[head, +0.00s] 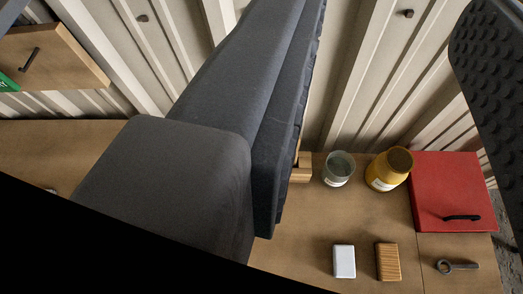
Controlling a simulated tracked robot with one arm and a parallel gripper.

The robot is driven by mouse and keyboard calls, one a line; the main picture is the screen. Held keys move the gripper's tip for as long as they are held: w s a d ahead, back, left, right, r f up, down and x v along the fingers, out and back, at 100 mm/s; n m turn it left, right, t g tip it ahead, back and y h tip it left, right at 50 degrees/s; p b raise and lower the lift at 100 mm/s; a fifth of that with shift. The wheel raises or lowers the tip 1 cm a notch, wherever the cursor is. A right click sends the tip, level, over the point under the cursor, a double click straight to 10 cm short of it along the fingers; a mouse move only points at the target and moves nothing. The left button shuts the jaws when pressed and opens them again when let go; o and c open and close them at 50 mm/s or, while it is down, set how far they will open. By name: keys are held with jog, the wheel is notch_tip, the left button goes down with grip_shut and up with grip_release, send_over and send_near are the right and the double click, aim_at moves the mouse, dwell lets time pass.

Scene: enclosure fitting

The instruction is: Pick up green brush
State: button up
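My gripper (390,90) is open. One large dark grey finger crosses the middle of the view, and the other, with a bumpy pad, is at the upper right edge. Nothing shows held between them. No green brush can be clearly made out. A small green piece (7,83) shows at the far left edge, by a wooden front with a black handle; it is cut off, so I cannot tell what it is. A pale wooden piece (301,168) sticks out from behind the middle finger, mostly hidden by it.
A grey-green cup (338,168), a yellow jar (386,170) and a red box (453,190) stand at the back of the wooden bench (300,250). A white block (344,261), ribbed wooden block (388,262) and metal eye bolt (457,266) lie in front. Ribbed wall (350,70) behind.

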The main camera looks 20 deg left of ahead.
jog(key=shift+w+d, duration=0.1)
jog(key=shift+w, duration=0.05)
